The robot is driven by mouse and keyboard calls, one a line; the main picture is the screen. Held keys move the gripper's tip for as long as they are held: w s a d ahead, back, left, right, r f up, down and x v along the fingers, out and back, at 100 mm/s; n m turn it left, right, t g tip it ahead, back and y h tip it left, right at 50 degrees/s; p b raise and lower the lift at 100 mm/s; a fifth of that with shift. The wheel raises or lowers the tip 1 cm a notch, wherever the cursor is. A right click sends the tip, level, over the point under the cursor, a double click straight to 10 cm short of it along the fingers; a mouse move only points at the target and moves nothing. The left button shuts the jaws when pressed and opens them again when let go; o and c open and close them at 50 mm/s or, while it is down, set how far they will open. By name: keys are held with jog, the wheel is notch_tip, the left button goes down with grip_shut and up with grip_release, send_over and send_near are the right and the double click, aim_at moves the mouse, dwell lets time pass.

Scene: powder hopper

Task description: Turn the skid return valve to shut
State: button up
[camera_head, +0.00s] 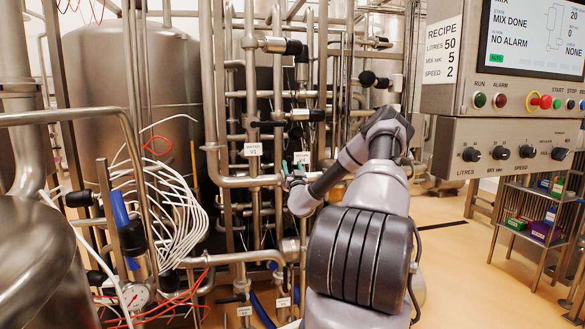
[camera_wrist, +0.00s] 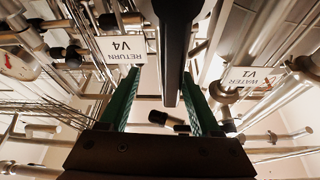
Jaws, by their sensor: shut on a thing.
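In the wrist view, a long black valve handle (camera_wrist: 174,55) runs down the middle, between the two green-padded fingers of my gripper (camera_wrist: 166,108). My gripper is shut on this handle. A white tag reading RETURN V4 (camera_wrist: 126,49) hangs close beside it, upside down in this view. In the head view, my gripper (camera_head: 293,167) is at the pipe rack, just right of the WATER V1 tag (camera_head: 253,149), and partly covers another white tag (camera_head: 302,157). My gripper and arm hide the held handle there. I cannot tell the handle's angle to its pipe.
A WATER V1 tag (camera_wrist: 248,77) also shows in the wrist view. Pipes and other black handles (camera_head: 304,115) crowd the gripper. White hoses (camera_head: 170,215) hang at left. The control panel (camera_head: 535,40) at right reads MIX DONE, NO ALARM. Open floor (camera_head: 455,270) lies right of my arm.

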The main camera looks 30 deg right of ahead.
jog(key=v, duration=1.1)
jog(key=shift+w, duration=0.15)
dwell(0.5)
